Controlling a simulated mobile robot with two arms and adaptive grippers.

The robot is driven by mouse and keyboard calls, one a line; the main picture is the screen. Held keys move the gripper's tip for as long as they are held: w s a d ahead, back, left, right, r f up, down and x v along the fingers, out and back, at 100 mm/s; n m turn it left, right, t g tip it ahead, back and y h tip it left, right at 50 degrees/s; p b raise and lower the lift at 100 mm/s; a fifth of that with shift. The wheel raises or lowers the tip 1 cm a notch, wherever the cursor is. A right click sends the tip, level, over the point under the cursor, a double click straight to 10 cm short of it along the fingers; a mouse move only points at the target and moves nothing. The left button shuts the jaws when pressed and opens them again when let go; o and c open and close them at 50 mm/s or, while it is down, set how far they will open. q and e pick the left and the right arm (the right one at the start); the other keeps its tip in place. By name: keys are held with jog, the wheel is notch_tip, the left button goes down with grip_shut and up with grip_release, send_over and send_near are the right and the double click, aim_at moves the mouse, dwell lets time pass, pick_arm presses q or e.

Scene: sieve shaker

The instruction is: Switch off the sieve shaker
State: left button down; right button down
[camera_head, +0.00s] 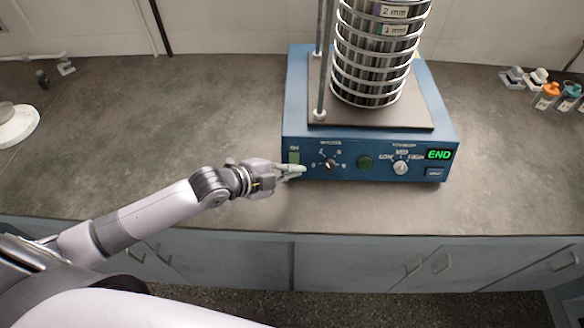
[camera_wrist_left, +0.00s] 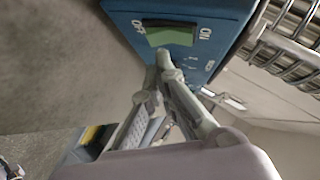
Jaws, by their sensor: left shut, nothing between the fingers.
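The blue sieve shaker (camera_head: 375,167) stands on the bench with a stack of round metal sieves (camera_head: 372,60) on it. My right gripper is not in view.
The grey bench top (camera_head: 190,120) is clear to the left of the shaker. Small bottles with orange and blue caps (camera_head: 547,94) stand at the far right. A white round object (camera_head: 16,124) sits at the left edge. Cabinets (camera_head: 400,262) are below the bench.

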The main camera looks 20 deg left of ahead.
pick_arm(q)
jog(key=shift+w+f, duration=0.25)
jog(key=shift+w+a+f+t+b, duration=0.15)
jog(key=shift+f+t+b, duration=0.15)
jog(key=shift+f+b, duration=0.45)
jog(key=shift+r, duration=0.45)
jog(key=shift+r+p, duration=0.1)
jog(key=shift+p, duration=0.2)
jog(key=shift+r+p, duration=0.7)
jog(key=shift+p, duration=0.05)
